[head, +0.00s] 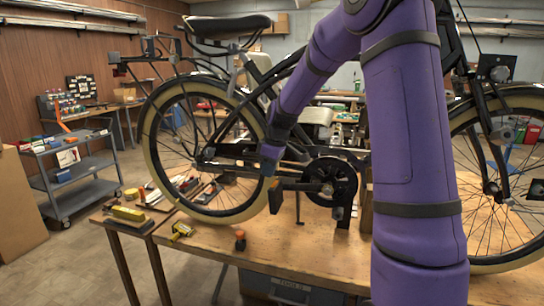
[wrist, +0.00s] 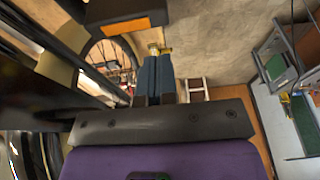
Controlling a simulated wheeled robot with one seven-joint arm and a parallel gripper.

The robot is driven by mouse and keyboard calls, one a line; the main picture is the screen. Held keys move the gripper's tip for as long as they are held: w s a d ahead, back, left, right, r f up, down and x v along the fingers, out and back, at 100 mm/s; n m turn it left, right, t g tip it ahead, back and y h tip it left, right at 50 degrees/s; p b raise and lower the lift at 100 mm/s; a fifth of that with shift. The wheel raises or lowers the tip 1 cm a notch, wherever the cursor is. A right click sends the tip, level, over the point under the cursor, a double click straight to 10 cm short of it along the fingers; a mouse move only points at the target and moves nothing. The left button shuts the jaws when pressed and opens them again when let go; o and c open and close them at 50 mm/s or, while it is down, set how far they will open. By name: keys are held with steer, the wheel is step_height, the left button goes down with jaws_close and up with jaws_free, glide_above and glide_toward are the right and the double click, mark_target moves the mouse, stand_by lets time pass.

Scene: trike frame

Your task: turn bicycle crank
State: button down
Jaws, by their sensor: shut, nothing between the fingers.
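A black bicycle with tan-walled tyres stands on the wooden workbench. Its crank (head: 308,186) runs left from the dark round chainring (head: 343,170). A pedal with an orange edge (head: 275,197) is at the crank's left end. In the wrist view a dark block with an orange face (wrist: 121,26), seemingly this pedal, is at the top. My gripper (head: 268,168) is just above and left of the pedal; contact cannot be told. In the wrist view my gripper (wrist: 158,57) has its two blue-grey fingers together, with nothing between them.
The rear wheel (head: 153,130) is left of the gripper, and the front wheel (head: 512,240) is at right. Tools and a yellow tape measure (head: 180,231) lie on the workbench (head: 290,255).

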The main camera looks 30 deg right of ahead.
mark_target(272, 214)
steer(key=shift+s+d+f, duration=0.1)
steer(key=shift+s+f, duration=0.05)
steer(key=shift+f, duration=0.75)
steer(key=shift+s+d+f, duration=0.1)
steer(key=shift+f, duration=0.8)
steer(key=shift+w+a+f+g+h, duration=0.15)
steer(key=shift+f+g+h, duration=0.1)
steer(key=shift+f, duration=0.3)
steer(key=shift+w+a+f+g+h, duration=0.15)
steer(key=shift+f+g, duration=0.1)
steer(key=shift+f, duration=0.25)
steer(key=f+g+h, duration=0.1)
steer(key=f, duration=0.2)
steer(key=f+g+h, duration=0.1)
steer(key=f+g, duration=0.1)
steer(key=f, duration=0.1)
steer(key=s+f+g+h, duration=0.1)
steer(key=f+g+h, duration=0.1)
steer(key=f, duration=0.2)
steer(key=shift+d+f, duration=0.1)
steer(key=shift+d, duration=0.25)
steer(key=s+d+f+g+h, duration=0.5)
steer(key=s+d+f+g, duration=0.1)
steer(key=f, duration=0.3)
steer(key=shift+s+f+g+h, duration=0.3)
steer(key=shift+s+g, duration=0.3)
steer(key=shift+s, duration=0.2)
